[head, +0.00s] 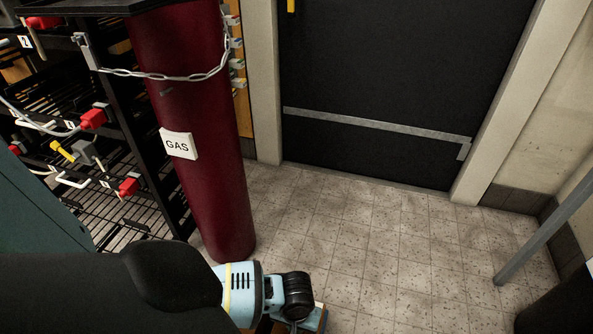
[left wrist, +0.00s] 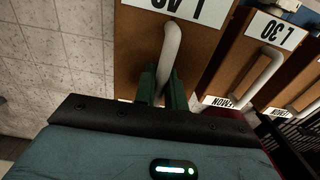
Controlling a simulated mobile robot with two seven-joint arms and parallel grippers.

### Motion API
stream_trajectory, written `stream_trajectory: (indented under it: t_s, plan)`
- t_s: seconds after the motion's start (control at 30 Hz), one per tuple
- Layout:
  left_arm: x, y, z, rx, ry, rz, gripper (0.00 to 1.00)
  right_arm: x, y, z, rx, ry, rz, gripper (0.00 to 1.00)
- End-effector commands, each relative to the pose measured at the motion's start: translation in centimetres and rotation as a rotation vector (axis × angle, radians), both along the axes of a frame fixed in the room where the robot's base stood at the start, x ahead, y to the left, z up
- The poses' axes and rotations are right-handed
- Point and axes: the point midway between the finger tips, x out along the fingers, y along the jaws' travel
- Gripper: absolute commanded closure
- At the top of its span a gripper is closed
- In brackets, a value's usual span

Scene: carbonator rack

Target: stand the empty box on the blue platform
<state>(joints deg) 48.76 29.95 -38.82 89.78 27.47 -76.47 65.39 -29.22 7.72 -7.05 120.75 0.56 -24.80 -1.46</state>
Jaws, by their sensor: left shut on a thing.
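In the left wrist view my left gripper (left wrist: 163,88) has its green fingers shut on the white upright handle (left wrist: 171,48) of a brown box (left wrist: 136,52). The box has a white label, upside down and cut off by the top edge. Only part of its face shows, so I cannot tell whether it is empty. In the head view my left arm reaches to the bottom edge, where the gripper is mostly hidden. The blue platform is not recognisable in either view. My right gripper is not in view.
A brown box labelled "L 30" (left wrist: 229,65) with a white handle stands beside the held one. A red gas cylinder (head: 205,130), chained, stands by a black rack (head: 150,150). Tiled floor (head: 370,240) lies open before a dark door (head: 400,75).

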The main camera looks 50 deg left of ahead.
Motion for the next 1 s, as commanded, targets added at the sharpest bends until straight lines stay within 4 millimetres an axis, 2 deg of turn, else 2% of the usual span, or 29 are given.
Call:
stream_trajectory:
  t_s: [0.13,0.4,0.83,0.87,1.0]
  plan:
    - [0.1,0.0,-0.9,0.0,0.0,0.0,1.0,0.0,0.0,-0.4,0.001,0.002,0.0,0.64]
    - [0.0,0.0,-4.8,0.001,0.001,-0.001,1.0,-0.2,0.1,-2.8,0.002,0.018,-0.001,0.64]
    - [0.1,0.0,-5.1,0.0,-0.001,0.0,1.0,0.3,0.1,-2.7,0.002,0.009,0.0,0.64]
    - [0.0,0.0,-5.2,0.001,-0.001,0.0,0.87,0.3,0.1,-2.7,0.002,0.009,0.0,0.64]
    - [0.0,0.0,-5.2,0.001,-0.001,0.0,0.68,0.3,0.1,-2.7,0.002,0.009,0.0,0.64]
